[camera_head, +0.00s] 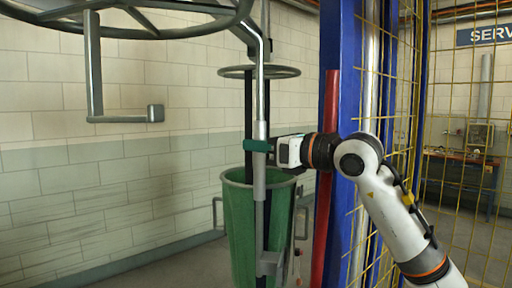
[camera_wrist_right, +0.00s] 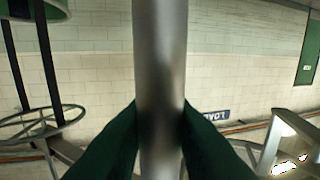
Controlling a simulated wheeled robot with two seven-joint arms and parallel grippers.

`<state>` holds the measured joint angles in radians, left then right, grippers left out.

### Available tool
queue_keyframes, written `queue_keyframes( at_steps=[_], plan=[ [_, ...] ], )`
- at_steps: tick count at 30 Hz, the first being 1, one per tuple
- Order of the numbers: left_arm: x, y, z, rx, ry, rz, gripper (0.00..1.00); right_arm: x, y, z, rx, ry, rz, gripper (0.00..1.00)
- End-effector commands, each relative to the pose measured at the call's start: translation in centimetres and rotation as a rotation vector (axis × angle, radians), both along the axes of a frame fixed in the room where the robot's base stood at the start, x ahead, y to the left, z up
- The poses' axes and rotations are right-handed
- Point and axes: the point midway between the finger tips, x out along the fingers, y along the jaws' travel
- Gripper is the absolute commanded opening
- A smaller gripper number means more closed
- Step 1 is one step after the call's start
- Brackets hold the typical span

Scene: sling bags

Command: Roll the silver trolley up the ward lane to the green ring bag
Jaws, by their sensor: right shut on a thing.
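The silver trolley shows as an upright pole (camera_head: 260,110) that bends at the top towards a large dark ring (camera_head: 150,32), cut off by the top edge. My right gripper (camera_head: 259,146), with green fingers, is shut on this pole. In the right wrist view the pole (camera_wrist_right: 160,60) stands between the fingers (camera_wrist_right: 160,130). The green ring bag (camera_head: 238,215) hangs by dark straps from a smaller ring (camera_head: 232,72) behind the pole, which partly hides it. That ring also shows in the wrist view (camera_wrist_right: 40,125). The trolley's base is out of view. My left gripper is not in view.
A blue post (camera_head: 341,100) and a red upright (camera_head: 325,180) stand close to my right forearm. A yellow mesh fence (camera_head: 460,130) runs to the right, with a workbench (camera_head: 455,165) behind it. A block wall (camera_head: 80,160) lines the left; some floor there is clear.

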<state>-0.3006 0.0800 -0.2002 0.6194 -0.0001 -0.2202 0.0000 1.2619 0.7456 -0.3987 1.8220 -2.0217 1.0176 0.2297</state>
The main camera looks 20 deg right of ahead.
Motion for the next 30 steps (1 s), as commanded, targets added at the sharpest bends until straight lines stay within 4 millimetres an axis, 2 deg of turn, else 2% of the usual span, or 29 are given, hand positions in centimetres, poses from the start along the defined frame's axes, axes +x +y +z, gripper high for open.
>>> queue_keyframes(
  at_steps=[4, 5, 8, 9, 20, 23, 30],
  plan=[
    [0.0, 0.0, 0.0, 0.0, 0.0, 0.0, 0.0, -0.1, 0.1, 0.1, 0.002, -0.003, 0.002, 0.0],
    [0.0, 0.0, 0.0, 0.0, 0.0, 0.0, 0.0, -0.1, 0.1, 0.1, 0.002, -0.003, 0.002, 0.24],
    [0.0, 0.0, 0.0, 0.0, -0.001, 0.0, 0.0, -0.1, 0.1, 0.1, 0.002, -0.003, 0.002, 0.41],
    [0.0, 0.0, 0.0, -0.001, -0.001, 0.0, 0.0, -0.1, 0.1, 0.1, 0.002, -0.003, 0.002, 0.43],
    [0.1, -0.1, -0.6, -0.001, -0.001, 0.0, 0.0, -0.7, -0.3, -0.1, 0.0, -0.004, 0.0, 0.43],
    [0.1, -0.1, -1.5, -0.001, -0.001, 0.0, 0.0, -1.9, -1.1, -0.4, -0.001, -0.004, 0.0, 0.43],
    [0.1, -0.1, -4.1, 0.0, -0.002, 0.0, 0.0, -6.3, -3.9, -0.5, -0.001, -0.006, -0.002, 0.43]
  ],
)
